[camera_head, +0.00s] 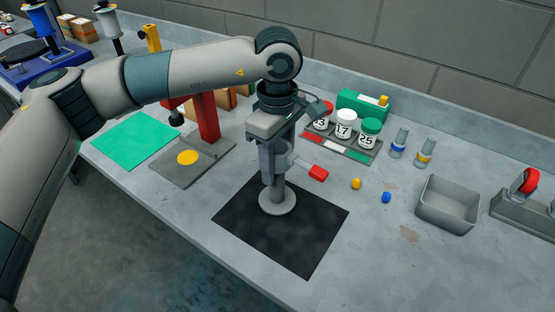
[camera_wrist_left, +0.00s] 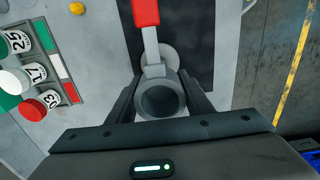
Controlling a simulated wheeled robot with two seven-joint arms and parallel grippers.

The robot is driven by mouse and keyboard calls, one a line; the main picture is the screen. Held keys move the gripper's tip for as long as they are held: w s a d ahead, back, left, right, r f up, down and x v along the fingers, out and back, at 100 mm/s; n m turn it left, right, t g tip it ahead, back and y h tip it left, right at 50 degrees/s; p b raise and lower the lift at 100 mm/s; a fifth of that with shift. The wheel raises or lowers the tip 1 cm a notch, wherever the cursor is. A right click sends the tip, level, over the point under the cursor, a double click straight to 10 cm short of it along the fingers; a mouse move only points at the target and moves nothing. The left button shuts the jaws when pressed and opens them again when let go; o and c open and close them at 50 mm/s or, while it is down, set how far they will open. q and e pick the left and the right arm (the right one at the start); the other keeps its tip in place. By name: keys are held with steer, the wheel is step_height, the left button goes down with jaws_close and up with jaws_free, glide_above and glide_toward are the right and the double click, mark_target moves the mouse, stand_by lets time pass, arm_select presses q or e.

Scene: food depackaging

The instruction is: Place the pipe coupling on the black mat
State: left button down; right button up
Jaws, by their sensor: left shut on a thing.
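The pipe coupling (camera_head: 277,201) is a grey upright pipe with a round flange at its foot and a side lever with a red grip (camera_head: 318,173). The left gripper (camera_head: 276,165) points down and is shut on its upper part. The flange is over the upper middle of the black mat (camera_head: 310,245); I cannot tell whether it touches the mat. In the left wrist view, the coupling's open round end (camera_wrist_left: 160,98) is between the fingers, and its red grip (camera_wrist_left: 145,12) points away. The black mat (camera_wrist_left: 200,60) shows behind it. The right gripper is not in view.
A rack with numbered jars (camera_head: 345,128) stands behind the mat. A yellow piece (camera_head: 356,184) and a blue piece (camera_head: 386,197) lie to its right, near a grey bin (camera_head: 447,206). A red press (camera_head: 206,118) and green mat (camera_head: 137,139) are at left.

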mark_target(278, 142)
arm_select(q)
steer(key=shift+f, duration=0.15)
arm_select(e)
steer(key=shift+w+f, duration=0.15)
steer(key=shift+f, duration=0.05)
arm_select(q)
steer(key=c, duration=0.9)
jaws_free()
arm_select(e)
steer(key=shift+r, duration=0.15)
arm_select(q)
steer(key=shift+r, duration=0.4)
step_height(278, 142, up, 5)
steer(key=shift+r+b, duration=0.1)
steer(key=shift+b, duration=0.95)
step_height(278, 142, up, 6)
steer(key=b, duration=0.1)
steer(key=shift+r, duration=0.15)
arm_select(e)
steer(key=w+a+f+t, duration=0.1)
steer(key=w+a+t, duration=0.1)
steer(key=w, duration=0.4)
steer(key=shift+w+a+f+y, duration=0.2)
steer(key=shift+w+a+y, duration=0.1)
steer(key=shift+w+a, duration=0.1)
